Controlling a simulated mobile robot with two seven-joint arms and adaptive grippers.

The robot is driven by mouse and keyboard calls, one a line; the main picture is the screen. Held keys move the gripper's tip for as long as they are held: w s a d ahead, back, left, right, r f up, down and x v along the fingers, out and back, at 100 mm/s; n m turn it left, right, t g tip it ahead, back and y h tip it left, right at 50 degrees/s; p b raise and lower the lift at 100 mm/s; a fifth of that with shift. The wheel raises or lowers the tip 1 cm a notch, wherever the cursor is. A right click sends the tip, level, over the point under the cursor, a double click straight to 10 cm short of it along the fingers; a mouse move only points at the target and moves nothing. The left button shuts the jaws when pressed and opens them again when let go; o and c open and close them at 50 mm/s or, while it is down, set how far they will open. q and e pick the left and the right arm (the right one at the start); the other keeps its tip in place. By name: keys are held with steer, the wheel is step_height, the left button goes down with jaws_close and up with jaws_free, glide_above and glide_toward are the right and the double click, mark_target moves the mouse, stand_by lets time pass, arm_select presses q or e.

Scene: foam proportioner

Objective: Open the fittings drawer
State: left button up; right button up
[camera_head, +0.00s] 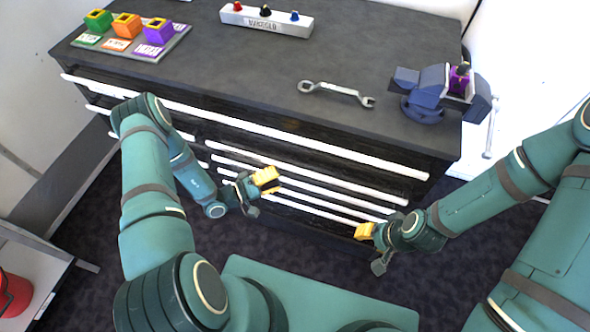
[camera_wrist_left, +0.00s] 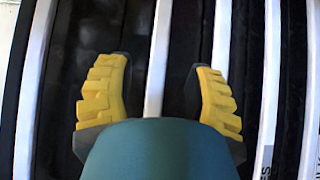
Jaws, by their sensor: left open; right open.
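The drawer cabinet (camera_head: 225,130) is black, with long white handle bars across its front. I cannot tell which drawer is the fittings drawer; no drawer visibly stands out. My left gripper (camera_head: 270,182) is at the cabinet front, by the middle handle bars. In the left wrist view its yellow fingers (camera_wrist_left: 157,95) are open and empty, with one white handle bar (camera_wrist_left: 160,55) running between them. I cannot tell whether they touch it. My right gripper (camera_head: 366,233) is near the lower right of the front, its fingers small in view.
On the cabinet top are a wrench (camera_head: 337,93), a blue vise (camera_head: 428,92) holding a purple part, a white manifold (camera_head: 267,20) and a tray (camera_head: 135,43) with coloured blocks. A red object (camera_head: 12,295) stands at lower left. Dark floor lies before the cabinet.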

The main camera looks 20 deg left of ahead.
mark_target(294, 171)
arm_select(q)
steer(key=x, duration=0.6)
steer(key=shift+w+d, duration=0.25)
jaws_close()
